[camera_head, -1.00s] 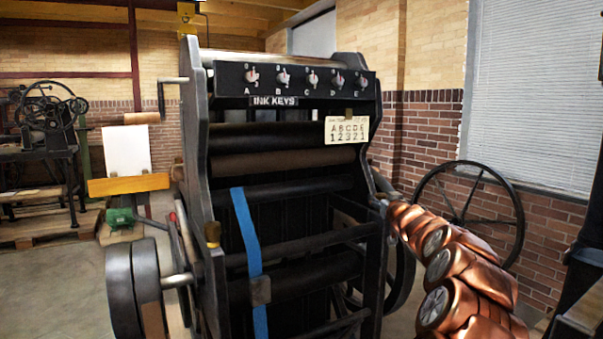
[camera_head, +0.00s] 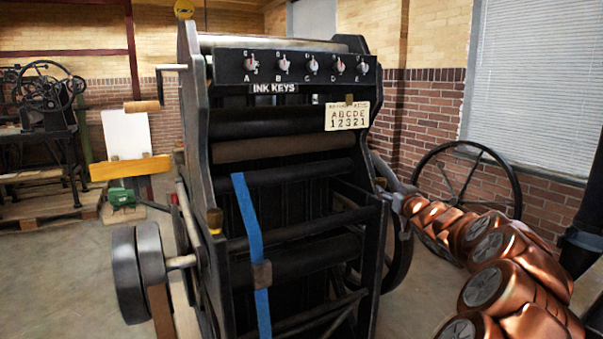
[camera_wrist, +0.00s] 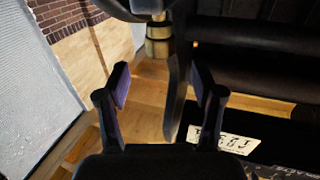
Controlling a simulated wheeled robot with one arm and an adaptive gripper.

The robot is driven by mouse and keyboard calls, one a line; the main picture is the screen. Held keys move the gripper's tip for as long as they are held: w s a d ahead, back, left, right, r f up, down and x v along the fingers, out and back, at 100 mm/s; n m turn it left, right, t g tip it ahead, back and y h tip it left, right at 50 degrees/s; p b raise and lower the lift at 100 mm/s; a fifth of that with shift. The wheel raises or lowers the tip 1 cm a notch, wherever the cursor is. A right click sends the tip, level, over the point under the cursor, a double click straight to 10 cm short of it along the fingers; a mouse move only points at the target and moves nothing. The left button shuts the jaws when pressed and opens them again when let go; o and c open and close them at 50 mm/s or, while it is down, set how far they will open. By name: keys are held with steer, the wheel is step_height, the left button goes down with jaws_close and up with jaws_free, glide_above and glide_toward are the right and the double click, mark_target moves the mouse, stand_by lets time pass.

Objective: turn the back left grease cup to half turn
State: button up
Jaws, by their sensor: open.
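A brass grease cup (camera_wrist: 158,42) shows in the wrist view at top centre, under a dark round part. My gripper (camera_wrist: 160,80) is open and empty, with its two fingers apart and the cup between and beyond their tips. I cannot tell whether they touch it. In the head view my copper arm reaches to the right side of the black press (camera_head: 228,200), and the gripper's fingers are hard to make out there. Another brass cup (camera_head: 214,220) sits on the press's left frame. I cannot tell from the pictures which cup is the back left one, nor the cup's turn.
The press has an ink key panel (camera_head: 290,68), a letter plate (camera_head: 347,116) and a blue strap (camera_head: 249,240). A large black handwheel (camera_head: 467,185) stands behind my arm, near the brick wall. Another press (camera_head: 45,115) is at far left.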

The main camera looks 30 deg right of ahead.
steer(key=s+d+f+m+g+h+p, duration=0.35)
steer(key=s+d+g, duration=0.35)
steer(key=s+d, duration=0.45)
steer(key=n+t+y+p, duration=0.3)
steer(key=n+y+p, duration=0.4)
steer(key=y+p, duration=0.15)
glide_toward(381, 179)
steer(key=shift+y, duration=0.3)
steer(key=x, duration=1)
steer(key=shift+s+d+f+b, duration=0.15)
steer(key=shift+d+f+b, duration=0.05)
steer(key=shift+b, duration=0.1)
steer(key=shift+w, duration=0.3)
steer(key=p, duration=0.2)
steer(key=shift+d+r+y+p, duration=0.1)
steer(key=shift+r+y+p, duration=0.1)
steer(key=shift+y+p, duration=0.15)
steer(key=shift+n+p, duration=0.25)
steer(key=shift+p, duration=0.15)
